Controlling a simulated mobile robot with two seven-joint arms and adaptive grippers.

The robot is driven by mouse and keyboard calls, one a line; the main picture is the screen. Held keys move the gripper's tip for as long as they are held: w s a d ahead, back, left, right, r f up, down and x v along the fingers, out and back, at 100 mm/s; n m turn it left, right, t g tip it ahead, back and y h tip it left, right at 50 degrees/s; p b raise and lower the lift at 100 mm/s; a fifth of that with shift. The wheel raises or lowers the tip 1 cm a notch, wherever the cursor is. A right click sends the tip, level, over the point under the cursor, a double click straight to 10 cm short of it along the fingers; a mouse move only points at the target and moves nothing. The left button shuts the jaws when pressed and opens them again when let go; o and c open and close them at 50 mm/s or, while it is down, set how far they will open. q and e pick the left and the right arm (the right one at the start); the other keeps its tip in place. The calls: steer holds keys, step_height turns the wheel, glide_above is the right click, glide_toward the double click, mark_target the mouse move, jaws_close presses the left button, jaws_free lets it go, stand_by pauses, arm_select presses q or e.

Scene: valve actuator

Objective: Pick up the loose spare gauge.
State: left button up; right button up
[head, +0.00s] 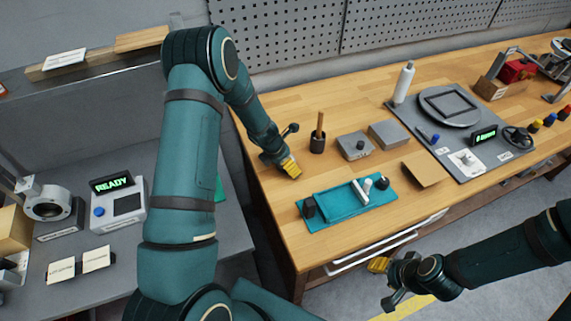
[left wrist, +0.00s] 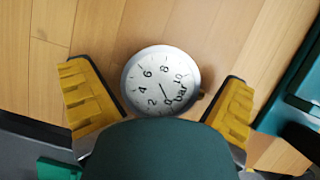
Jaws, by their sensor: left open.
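The loose spare gauge (left wrist: 162,80) is a round white dial with black numbers and a grey rim, face up on the wooden bench in the left wrist view. My left gripper (head: 292,149) is open over the bench's left end. In the left wrist view its two yellow-padded fingers stand on either side of the gauge, with gaps between pads and rim. I cannot make out the gauge in the head view. My right gripper (head: 385,281) is open and empty in front of the bench.
A teal mat (head: 335,208) with a white-handled part lies right of my left gripper. A dark cup holding a brown-handled tool (head: 318,136) and grey blocks (head: 388,135) stand behind it. A lower grey side table (head: 70,293) with a READY device (head: 119,203) is at left.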

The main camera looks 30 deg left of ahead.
arm_select(q)
steer(key=c, duration=1.4)
steer(key=shift+o, duration=0.2)
steer(key=shift+r, duration=0.1)
